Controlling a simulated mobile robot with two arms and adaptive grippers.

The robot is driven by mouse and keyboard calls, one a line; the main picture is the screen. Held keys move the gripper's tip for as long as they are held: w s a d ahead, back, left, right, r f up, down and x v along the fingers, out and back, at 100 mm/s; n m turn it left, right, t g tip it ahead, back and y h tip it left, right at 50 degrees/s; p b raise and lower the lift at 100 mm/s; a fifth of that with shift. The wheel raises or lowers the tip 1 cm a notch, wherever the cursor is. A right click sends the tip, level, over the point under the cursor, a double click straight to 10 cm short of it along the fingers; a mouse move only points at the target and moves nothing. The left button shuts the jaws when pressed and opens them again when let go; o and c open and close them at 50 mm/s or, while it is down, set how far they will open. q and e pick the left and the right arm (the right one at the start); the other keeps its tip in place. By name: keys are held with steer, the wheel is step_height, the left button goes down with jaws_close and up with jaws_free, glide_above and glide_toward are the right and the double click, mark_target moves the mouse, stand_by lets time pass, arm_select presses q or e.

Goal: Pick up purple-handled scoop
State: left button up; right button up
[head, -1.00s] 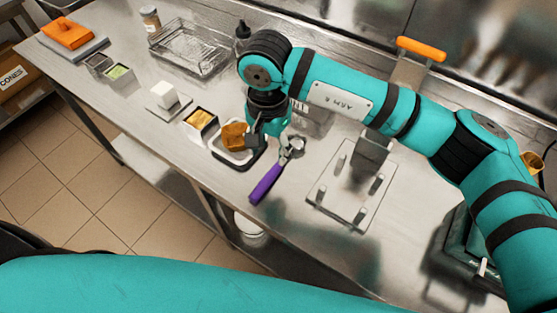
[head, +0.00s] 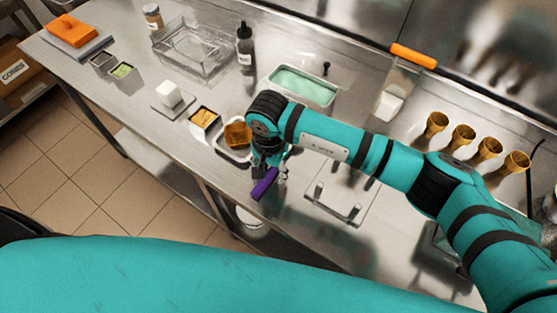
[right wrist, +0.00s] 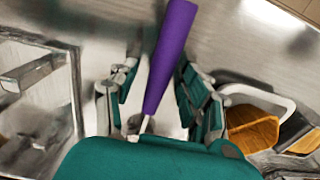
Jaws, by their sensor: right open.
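The purple-handled scoop lies on the steel counter; its purple handle (head: 265,184) points toward the front edge in the head view. In the right wrist view the handle (right wrist: 171,58) runs between the two fingers of my right gripper (right wrist: 157,85), with a gap on the left side. The scoop's head is hidden behind the gripper. In the head view my right gripper (head: 270,162) points down over the scoop, its fingers partly hidden by the wrist. It is open. My left gripper is out of view.
A white-rimmed tray with a brown waffle piece (head: 237,134) stands just left of the gripper. A flat plate with posts (head: 338,205) lies to the right. A tub of green ice cream (head: 302,85) and several cones (head: 463,137) stand behind.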

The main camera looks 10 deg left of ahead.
jaws_close()
steer(key=shift+r, duration=0.1)
